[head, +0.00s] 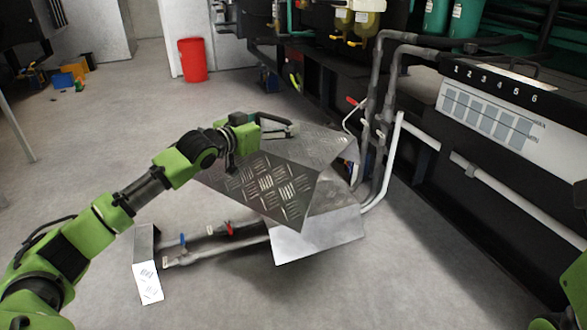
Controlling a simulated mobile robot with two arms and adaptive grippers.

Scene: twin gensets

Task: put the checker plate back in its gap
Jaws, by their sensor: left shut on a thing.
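The checker plate (262,188) is a dark metal sheet with raised tread marks, held tilted above the floor in the middle of the head view. My left gripper (284,130) is shut at its far edge; the exact contact is partly hidden. Below and behind it is a low metal pipe cover, with a bright front face (318,238) and a tread top (322,143). To the left, pipes (212,239) lie exposed between this cover and a short metal end piece (146,266). The plate hides part of this open stretch. My right gripper is out of view.
Grey pipes (391,95) rise at the right, beside the dark machine with a numbered panel (490,118). A red bucket (193,60) stands at the back. Blue and yellow bins (68,76) are far left. The floor in front is clear.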

